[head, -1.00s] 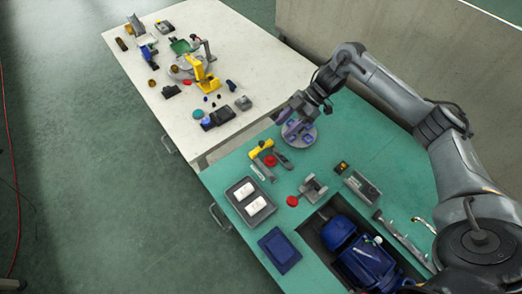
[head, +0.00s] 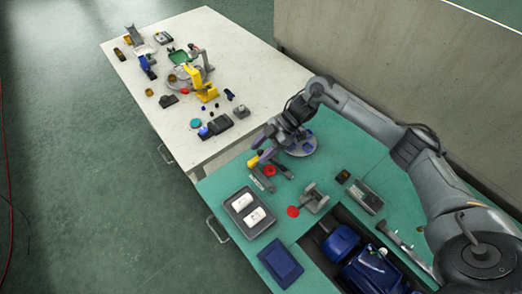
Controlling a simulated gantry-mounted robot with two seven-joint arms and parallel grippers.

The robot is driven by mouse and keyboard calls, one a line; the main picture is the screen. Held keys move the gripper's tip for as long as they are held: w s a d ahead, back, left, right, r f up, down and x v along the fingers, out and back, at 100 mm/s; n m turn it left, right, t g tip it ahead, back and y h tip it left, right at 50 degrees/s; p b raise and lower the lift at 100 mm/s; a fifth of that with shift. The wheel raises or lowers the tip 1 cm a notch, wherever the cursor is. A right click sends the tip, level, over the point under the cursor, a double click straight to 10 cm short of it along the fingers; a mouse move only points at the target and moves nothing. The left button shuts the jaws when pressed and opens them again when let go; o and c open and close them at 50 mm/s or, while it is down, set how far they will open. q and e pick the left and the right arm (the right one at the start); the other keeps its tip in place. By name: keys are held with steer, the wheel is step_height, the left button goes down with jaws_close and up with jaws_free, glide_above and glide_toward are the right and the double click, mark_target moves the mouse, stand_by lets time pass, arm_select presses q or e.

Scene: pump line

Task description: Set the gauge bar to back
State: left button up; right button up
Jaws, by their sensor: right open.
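No part is clearly readable as the gauge bar. On the green bench, a yellow-ended tool (head: 253,161) with grey bars beside it and a small grey bracket (head: 313,198) are the bar-like candidates. My right gripper (head: 262,147) is open and hangs just above and behind the yellow-ended tool, partly covering it. I cannot tell whether it touches anything. A round grey disc (head: 305,151) with blue pieces lies just right of the gripper, partly hidden by my right arm. My left gripper is out of view.
A grey tray (head: 233,205) with white pieces, a blue plate (head: 281,259), red discs (head: 293,211), and an open grey box (head: 366,195) share the bench. A blue pump (head: 369,270) sits in a recess. A white table (head: 225,55) with several parts stands behind.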

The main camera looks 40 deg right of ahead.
steer(key=shift+a+f, duration=0.1)
steer(key=shift+f, duration=0.05)
jaws_close()
stand_by(0.4)
